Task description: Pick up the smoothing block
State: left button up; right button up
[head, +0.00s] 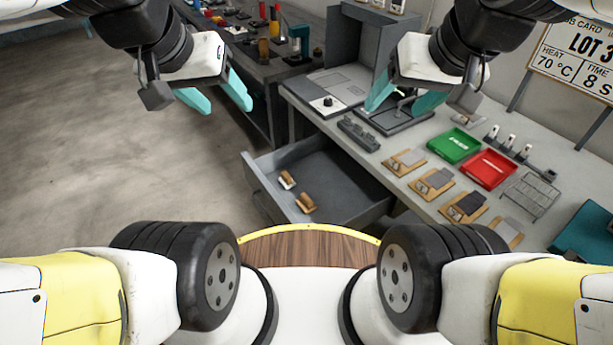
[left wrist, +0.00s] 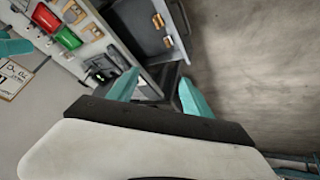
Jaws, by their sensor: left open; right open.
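Two small brown blocks with pale parts, one at the left (head: 287,180) and one nearer the front (head: 305,203), lie in an open grey drawer (head: 352,212) in the head view. I cannot tell for sure which thing is the smoothing block. The two blocks also show small in the left wrist view (left wrist: 158,21). My left gripper (head: 228,109) is open and empty, over the floor left of the bench and away from the drawer. My right gripper (head: 394,110) is open and empty, above the bench's far part.
The bench (head: 400,180) holds a green tray (head: 454,146), a red tray (head: 487,169), several wooden boards with grey pads (head: 436,182), a wire rack (head: 530,195) and a grey upright panel (head: 355,35). A dark table (head: 255,55) with tools stands behind. The floor at left is clear.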

pick_arm(q)
jog(key=shift+o, duration=0.8)
jog(key=w+f+m+g+y, duration=0.1)
jog(key=w+f+m+g, duration=0.1)
jog(key=w+f+m, duration=0.3)
jog(key=w+m, duration=0.2)
jog(key=w, duration=0.2)
jog(key=shift+w+d+y, duration=0.15)
jog(key=shift+w+y, duration=0.15)
jog(key=shift+y, duration=0.1)
jog(key=m+g, duration=0.4)
jog(key=m, duration=1.7)
send_over(306, 197)
notch_tip(306, 197, down, 37)
jog(key=shift+d+f, duration=0.1)
jog(key=shift+d, duration=0.05)
notch_tip(306, 197, down, 8)
jog(key=shift+s+r, duration=0.1)
jog(key=shift+r, duration=0.05)
jog(key=shift+c, duration=0.2)
jog(key=c, duration=1.5)
